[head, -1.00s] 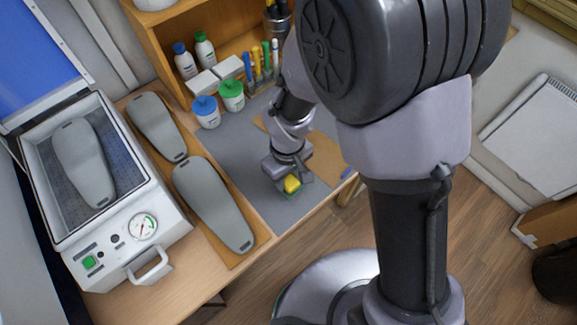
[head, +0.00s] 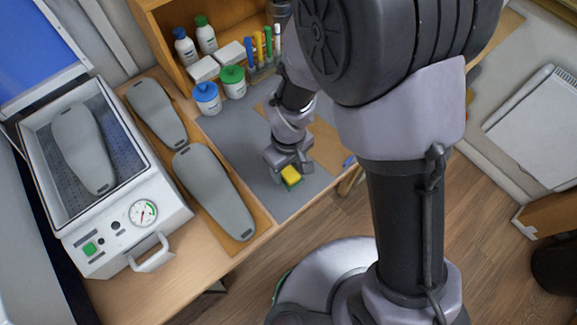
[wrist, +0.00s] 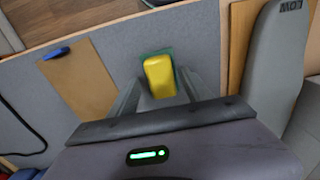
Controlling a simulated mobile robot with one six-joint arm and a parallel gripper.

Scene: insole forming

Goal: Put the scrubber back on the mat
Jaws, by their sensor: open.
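The scrubber (head: 292,177), a yellow block with a green pad under it, is at the front part of the grey mat (head: 228,133). It appears to rest on the mat, pad down. In the wrist view the scrubber (wrist: 165,75) lies between the two fingers of my gripper (wrist: 162,82), with its far end and green edge reaching past them. My gripper (head: 287,165) is open and low over the mat.
A brown board (head: 322,145) and a blue item (head: 349,161) lie right of the gripper. Two grey insoles lie on a wooden board (head: 262,217) to the left, beside the forming machine (head: 115,245). Jars (head: 207,98) and bottles stand behind. The mat's left part is clear.

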